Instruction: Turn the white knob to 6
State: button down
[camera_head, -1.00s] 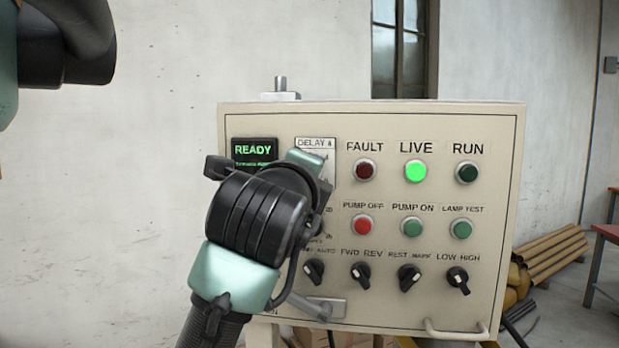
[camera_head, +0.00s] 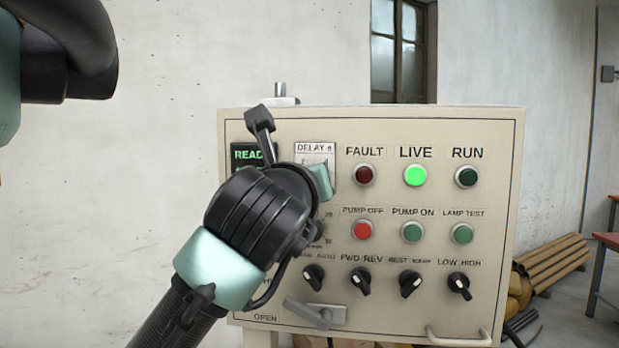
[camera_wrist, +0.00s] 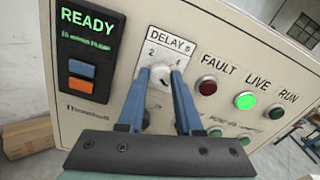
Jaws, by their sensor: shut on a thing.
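The white knob (camera_wrist: 160,76) sits on the pale dial plate labelled DELAY s, with its 2 and 4 marks showing in the wrist view. My gripper (camera_wrist: 161,72) has its two blue fingers shut on the knob, one on each side. The knob's pointer and the higher numbers are too small or hidden to read. In the head view the top of the dial plate (camera_head: 315,153) shows, but my wrist covers the knob and most of the scale.
The beige control panel (camera_head: 400,323) has lamps, push buttons and a row of black selector knobs (camera_head: 360,280) close by. A READY display (camera_wrist: 88,22) with blue and orange buttons lies left of the dial. Pipes (camera_head: 550,264) lie right of the panel.

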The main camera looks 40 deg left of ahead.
jog(key=shift+m, duration=0.8)
jog(key=c, duration=0.6)
grip_release()
jog(key=shift+d, duration=0.1)
